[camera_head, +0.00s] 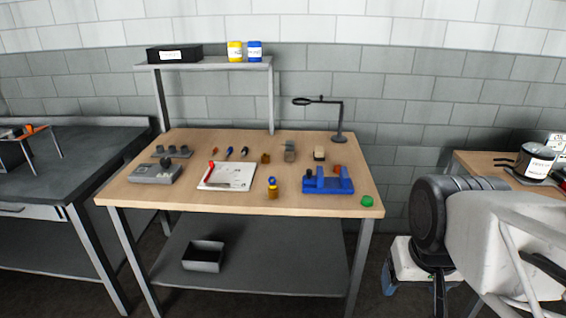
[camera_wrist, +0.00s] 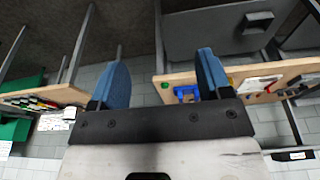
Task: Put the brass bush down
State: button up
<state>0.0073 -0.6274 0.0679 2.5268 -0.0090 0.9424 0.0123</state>
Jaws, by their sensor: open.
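My gripper (camera_wrist: 161,60) shows in the wrist view with its two blue fingers wide apart and nothing between them. It is away from the wooden bench and above no bench object. In the head view my arm is at the far right, clear of the bench, and the fingertips cannot be made out. A small brownish, brass-coloured piece (camera_head: 266,158) stands at the middle back of the bench; it may be the brass bush, but it is too small to be sure. An amber bottle (camera_head: 272,193) with a blue top stands nearer the front edge.
The wooden bench (camera_head: 150,200) holds a blue fixture (camera_head: 327,183), a white sheet (camera_head: 228,176), a grey box (camera_head: 155,173), a green ball (camera_head: 367,201) and a magnifier stand (camera_head: 339,125). A dark open bin (camera_head: 203,257) sits on the lower shelf. Bare wood shows along the front left.

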jog(key=w+a+r+n+y, duration=0.1)
jog(key=w+a+r+n, duration=0.15)
jog(key=w, duration=0.85)
jog(key=w+a+r+n, duration=0.15)
jog(key=w+r, duration=0.25)
jog(key=w, duration=0.8)
jog(key=w+a+r+n+y, duration=0.1)
jog(key=w+a+r+n, duration=0.15)
jog(key=w, duration=0.85)
jog(key=n+g+y, duration=0.1)
jog(key=n+y, duration=0.1)
jog(key=n, duration=0.6)
send_over(265, 159)
jog(key=w+d, duration=0.1)
jog(key=d, duration=0.2)
notch_tip(265, 159, down, 24)
jog(key=shift+a+f, duration=0.1)
jog(key=shift+a, duration=0.05)
jog(key=shift+x, duration=1.3)
jog(key=shift+a+f, duration=0.1)
